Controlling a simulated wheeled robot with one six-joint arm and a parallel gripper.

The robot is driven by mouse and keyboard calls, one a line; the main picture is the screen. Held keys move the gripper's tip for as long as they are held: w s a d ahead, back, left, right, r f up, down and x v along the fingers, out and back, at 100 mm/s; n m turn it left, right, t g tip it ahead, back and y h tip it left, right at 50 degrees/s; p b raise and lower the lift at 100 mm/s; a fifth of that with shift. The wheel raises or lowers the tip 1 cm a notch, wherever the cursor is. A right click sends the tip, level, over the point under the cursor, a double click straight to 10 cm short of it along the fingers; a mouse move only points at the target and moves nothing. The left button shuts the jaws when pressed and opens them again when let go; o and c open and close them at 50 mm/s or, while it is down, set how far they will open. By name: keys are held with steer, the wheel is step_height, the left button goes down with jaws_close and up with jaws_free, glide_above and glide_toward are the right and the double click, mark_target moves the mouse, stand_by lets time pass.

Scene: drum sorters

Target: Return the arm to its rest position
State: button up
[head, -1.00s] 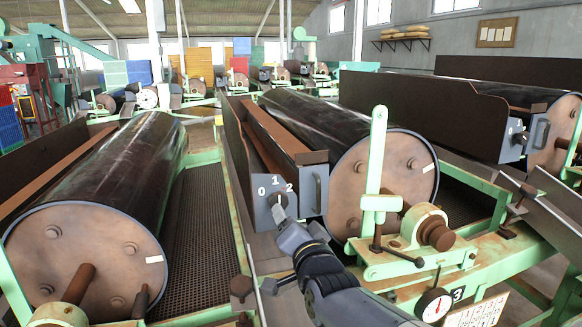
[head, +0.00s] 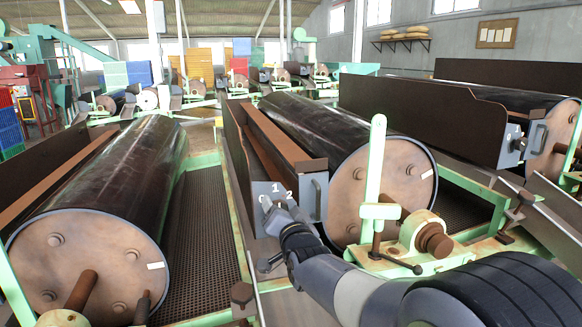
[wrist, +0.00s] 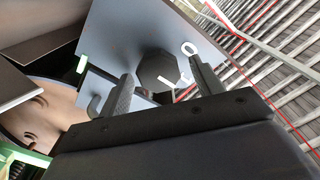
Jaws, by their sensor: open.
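My gripper (head: 274,204) is at the grey control panel (head: 259,187) on the near end of the middle drum sorter. In the wrist view, the fingers of my gripper (wrist: 165,86) stand apart, open. A dark round knob (wrist: 154,70) on the panel (wrist: 125,35) shows beyond and between them. I see nothing held. I cannot tell whether a finger touches the knob. In the head view the gripper hides the knob and part of the panel's numbers. My arm reaches in from the lower right.
The middle drum (head: 345,150) and its green frame (head: 372,160) with a bearing (head: 425,235) stand close right of my arm. Another drum (head: 95,240) lies to the left, with dark mesh (head: 200,240) between. A third sorter (head: 425,115) stands farther right.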

steer(key=s+d+n+p, duration=0.1)
steer(key=s+n+p, duration=0.6)
steer(key=n+p, duration=0.3)
steer(key=shift+s+d+p, duration=0.25)
steer(key=shift+d+p, duration=0.15)
steer(key=shift+p, duration=0.25)
stand_by(0.4)
